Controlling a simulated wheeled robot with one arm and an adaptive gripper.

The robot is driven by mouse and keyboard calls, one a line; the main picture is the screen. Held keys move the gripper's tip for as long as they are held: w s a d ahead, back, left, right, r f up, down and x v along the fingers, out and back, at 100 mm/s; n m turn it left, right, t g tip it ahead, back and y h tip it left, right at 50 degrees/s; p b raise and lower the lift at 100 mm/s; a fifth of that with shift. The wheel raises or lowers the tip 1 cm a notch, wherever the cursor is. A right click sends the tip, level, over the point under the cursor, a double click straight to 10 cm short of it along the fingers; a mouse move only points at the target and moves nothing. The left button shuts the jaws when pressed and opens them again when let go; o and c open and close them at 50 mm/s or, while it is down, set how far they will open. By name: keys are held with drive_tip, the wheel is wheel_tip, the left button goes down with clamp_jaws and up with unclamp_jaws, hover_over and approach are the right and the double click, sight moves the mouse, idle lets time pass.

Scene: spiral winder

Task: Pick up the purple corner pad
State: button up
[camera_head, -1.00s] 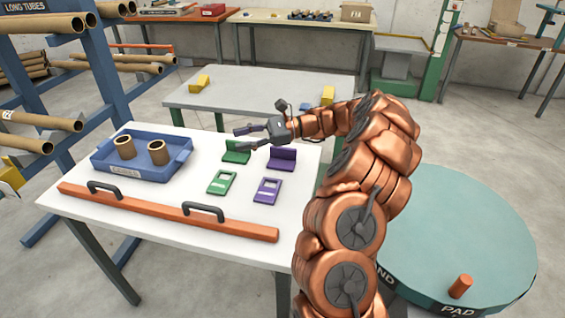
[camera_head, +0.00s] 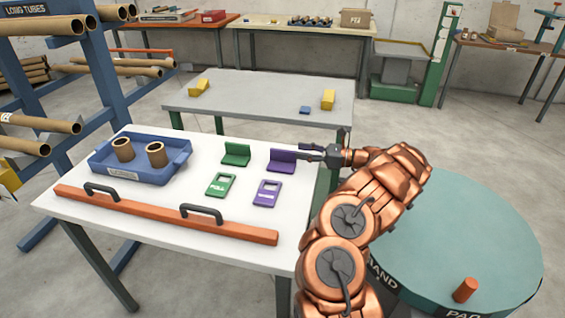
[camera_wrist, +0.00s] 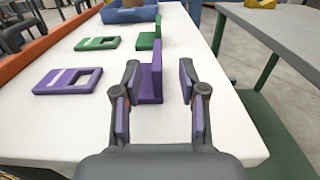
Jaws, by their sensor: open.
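The purple corner pad (camera_head: 282,160) stands on the white table, an L shape with an upright wall. In the wrist view, the purple corner pad's wall (camera_wrist: 156,75) lines up between the two fingers. My gripper (camera_head: 306,152) is open at the pad's right end in the head view. In the wrist view, my gripper (camera_wrist: 159,68) has one finger on each side of the wall, with visible gaps. I cannot tell how far the fingertips overlap it.
A flat purple plate (camera_head: 267,193), a flat green plate (camera_head: 220,185) and a green corner pad (camera_head: 236,153) lie nearby. A blue tray (camera_head: 128,174) holds two tubes. An orange bar with handles (camera_head: 160,214) runs along the front. A round teal table (camera_head: 460,220) stands right.

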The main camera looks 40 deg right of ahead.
sight(286, 151)
drive_tip(key=shift+f+p+x, duration=0.1)
drive_tip(key=shift+p+x, duration=0.1)
drive_tip(key=shift+x, duration=1.35)
drive_tip(key=shift+f+p+x, duration=0.15)
drive_tip(key=shift+p+x, duration=0.05)
drive_tip(key=shift+x, duration=1.3)
drive_tip(key=shift+s+a, duration=0.1)
drive_tip(key=shift+a, duration=0.05)
drive_tip(key=shift+c, duration=0.2)
clamp_jaws()
